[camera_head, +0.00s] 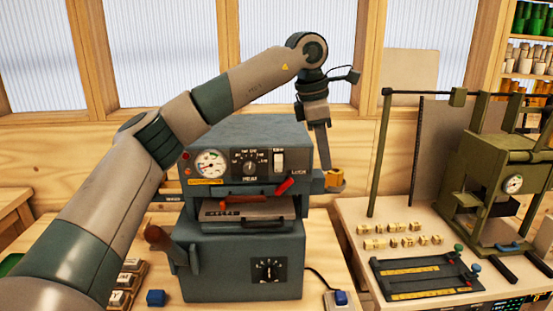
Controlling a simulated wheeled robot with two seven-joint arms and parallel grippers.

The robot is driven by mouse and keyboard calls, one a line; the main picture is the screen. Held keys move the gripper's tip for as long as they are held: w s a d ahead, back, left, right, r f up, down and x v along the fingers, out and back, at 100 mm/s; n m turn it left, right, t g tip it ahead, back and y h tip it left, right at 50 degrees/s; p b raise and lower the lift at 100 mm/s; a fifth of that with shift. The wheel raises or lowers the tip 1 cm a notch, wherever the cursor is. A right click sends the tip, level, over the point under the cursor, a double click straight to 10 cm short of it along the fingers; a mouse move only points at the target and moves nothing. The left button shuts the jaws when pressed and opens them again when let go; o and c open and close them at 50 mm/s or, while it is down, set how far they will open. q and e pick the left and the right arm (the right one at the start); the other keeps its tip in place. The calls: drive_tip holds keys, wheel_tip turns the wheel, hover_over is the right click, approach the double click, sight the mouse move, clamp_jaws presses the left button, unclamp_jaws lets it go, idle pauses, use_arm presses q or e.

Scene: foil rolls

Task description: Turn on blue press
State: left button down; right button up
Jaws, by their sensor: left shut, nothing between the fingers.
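The blue press (245,250) is a blue-grey machine in the middle of the view. Its upper front panel carries a round gauge (211,164), a dial (249,167) and a pale switch (279,161). A red-handled lever (285,186) sits below the switch. My left gripper (323,174) points down at the press's right side, just right of the panel. Its fingers are shut and empty. Whether it touches the press or the brass part (335,180) beside it I cannot tell. My right gripper is out of view.
A small box with a blue switch (340,298) lies at the lower right of the press, with a black cable. A green press (500,175) stands on the right table, with small brass blocks (400,240) and a dark rack (425,275) in front.

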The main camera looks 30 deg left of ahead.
sight(280, 158)
use_arm(q)
drive_tip(key=s+a+r+n+y, duration=0.1)
drive_tip(key=s+a+r+y, duration=0.1)
drive_tip(key=a+r, duration=0.5)
drive_tip(key=a+y, duration=0.1)
drive_tip(key=a, duration=0.2)
drive_tip(key=shift+n, duration=0.3)
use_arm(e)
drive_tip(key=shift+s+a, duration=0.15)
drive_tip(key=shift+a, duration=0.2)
use_arm(q)
drive_tip(key=shift+a+f, duration=0.1)
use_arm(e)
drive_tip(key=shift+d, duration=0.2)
use_arm(q)
drive_tip(key=shift+f, duration=0.1)
